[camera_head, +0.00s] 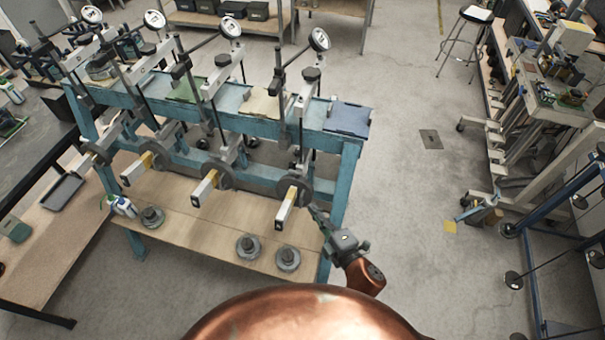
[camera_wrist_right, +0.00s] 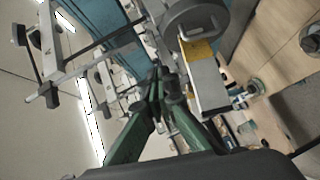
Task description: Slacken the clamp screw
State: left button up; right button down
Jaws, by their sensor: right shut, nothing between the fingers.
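A teal lever frame (camera_head: 350,165) carries several lever units, each with a grey disc and a short bar marked yellow and white. My right gripper (camera_head: 315,210) is shut and empty, just right of the nearest lever bar (camera_head: 286,206) and its disc (camera_head: 296,187). In the right wrist view the green fingers (camera_wrist_right: 160,80) point up beside that bar (camera_wrist_right: 206,85) and the large grey disc (camera_wrist_right: 195,20). A small dark knob (camera_wrist_right: 173,86) shows close to the fingertips; I cannot tell if it is the clamp screw or if they touch. My left gripper is not in view.
Dial gauges (camera_head: 319,39) stand on posts above the frame. Round grey weights (camera_head: 288,259) rest on the wooden lower shelf (camera_head: 205,235). A bench with a tray (camera_head: 66,190) is at left. The floor (camera_head: 420,240) right of the frame is mostly clear.

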jog(key=r, duration=0.1)
send_near(297, 174)
jog(key=x, duration=0.3)
jog(key=a+p+x, duration=0.1)
jog(key=x, duration=0.1)
jog(key=shift+s+a, duration=0.15)
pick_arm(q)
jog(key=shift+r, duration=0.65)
pick_arm(e)
jog(key=shift+w+d+f, duration=0.1)
jog(key=shift+w+d, duration=0.15)
jog(key=shift+w, duration=0.35)
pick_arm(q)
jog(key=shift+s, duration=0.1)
pick_arm(e)
jog(key=shift+d+y, duration=0.2)
jog(key=shift+y, duration=0.1)
